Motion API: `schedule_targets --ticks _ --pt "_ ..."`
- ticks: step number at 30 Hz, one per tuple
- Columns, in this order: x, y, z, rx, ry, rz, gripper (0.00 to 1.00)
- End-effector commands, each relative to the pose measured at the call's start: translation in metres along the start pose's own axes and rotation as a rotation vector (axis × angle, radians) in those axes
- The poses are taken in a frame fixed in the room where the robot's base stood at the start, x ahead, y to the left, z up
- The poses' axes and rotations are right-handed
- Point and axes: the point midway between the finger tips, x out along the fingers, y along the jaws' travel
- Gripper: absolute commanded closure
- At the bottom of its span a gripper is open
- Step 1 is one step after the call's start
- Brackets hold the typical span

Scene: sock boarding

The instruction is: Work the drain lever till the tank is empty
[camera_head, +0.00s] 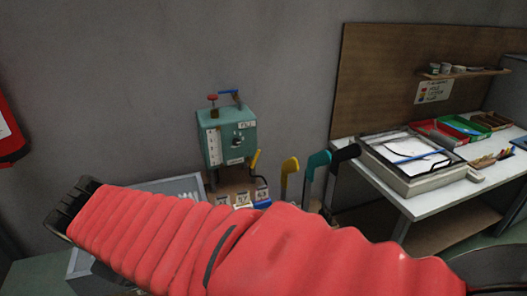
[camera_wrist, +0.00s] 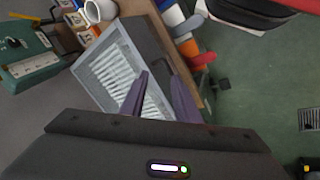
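The teal tank box (camera_head: 228,138) stands against the wall in the head view, with a white gauge strip (camera_head: 213,147) and a dark knob on its front. I cannot read which one is the drain lever, nor the level. The box also shows at the left edge of the wrist view (camera_wrist: 28,48). My gripper (camera_wrist: 159,76) is open and empty above a grey bin, well apart from the box.
The grey bin (camera_wrist: 92,72) holds white ribbed pieces. Yellow (camera_head: 289,168), teal (camera_head: 319,160) and black (camera_head: 346,153) foot-shaped forms stand right of the box. A white table (camera_head: 408,206) with a framed tray is at right. My red arm hides much of the foreground.

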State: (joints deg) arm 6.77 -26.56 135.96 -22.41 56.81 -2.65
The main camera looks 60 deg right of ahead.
Motion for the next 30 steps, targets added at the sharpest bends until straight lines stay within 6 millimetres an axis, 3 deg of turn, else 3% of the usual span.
schedule_targets --ticks 15,30 --pt "0.068 0.153 0.007 -0.287 -0.415 0.325 0.71" --pt "0.136 0.29 0.015 -0.62 -0.801 0.536 0.71"
